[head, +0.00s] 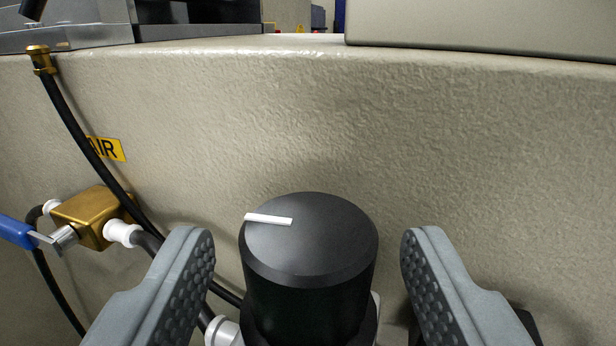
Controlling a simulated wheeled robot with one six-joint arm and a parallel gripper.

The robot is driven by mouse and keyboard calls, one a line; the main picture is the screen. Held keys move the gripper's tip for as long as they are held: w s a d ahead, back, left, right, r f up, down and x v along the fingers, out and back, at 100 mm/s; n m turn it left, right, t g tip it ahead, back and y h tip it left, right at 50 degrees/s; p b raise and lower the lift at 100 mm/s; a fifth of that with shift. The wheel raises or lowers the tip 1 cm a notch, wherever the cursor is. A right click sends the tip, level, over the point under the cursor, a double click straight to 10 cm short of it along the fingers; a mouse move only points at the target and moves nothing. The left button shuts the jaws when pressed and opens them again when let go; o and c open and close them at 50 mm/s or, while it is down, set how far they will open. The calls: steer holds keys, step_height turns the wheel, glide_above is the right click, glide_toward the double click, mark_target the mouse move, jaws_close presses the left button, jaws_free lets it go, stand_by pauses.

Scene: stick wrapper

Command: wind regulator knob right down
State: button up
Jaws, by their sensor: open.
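The regulator knob (309,265) is a black, upright cylinder at the lower middle of the head view. A white pointer line (268,220) on its top runs from the centre to the left edge. My gripper (308,250) is open, with one grey padded finger on each side of the knob. A gap shows between the knob and each finger, so neither visibly touches it. The lower part of the regulator is cut off by the bottom of the picture.
A beige textured machine wall (300,130) rises behind the knob. At left are a brass valve (95,217) with a blue handle (16,232), black hoses (78,135) and a yellow AIR label (106,149). A white fitting (222,331) sits low between the left finger and the knob.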

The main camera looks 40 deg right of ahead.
steer(key=shift+x, duration=1.05)
steer(key=c, duration=1)
steer(key=shift+n+t+y, duration=0.4)
steer(key=shift+y, duration=0.1)
steer(key=n+t+y, duration=0.1)
steer(key=n+y, duration=0.1)
steer(key=shift+s+d+y, duration=0.1)
steer(key=shift+y, duration=0.2)
steer(key=shift+n+t+y, duration=0.5)
steer(key=shift+n+y, duration=0.7)
steer(key=shift+y, duration=0.65)
steer(key=shift+n+t+y, duration=0.5)
steer(key=shift+n+y, duration=0.7)
steer(key=shift+y, duration=0.65)
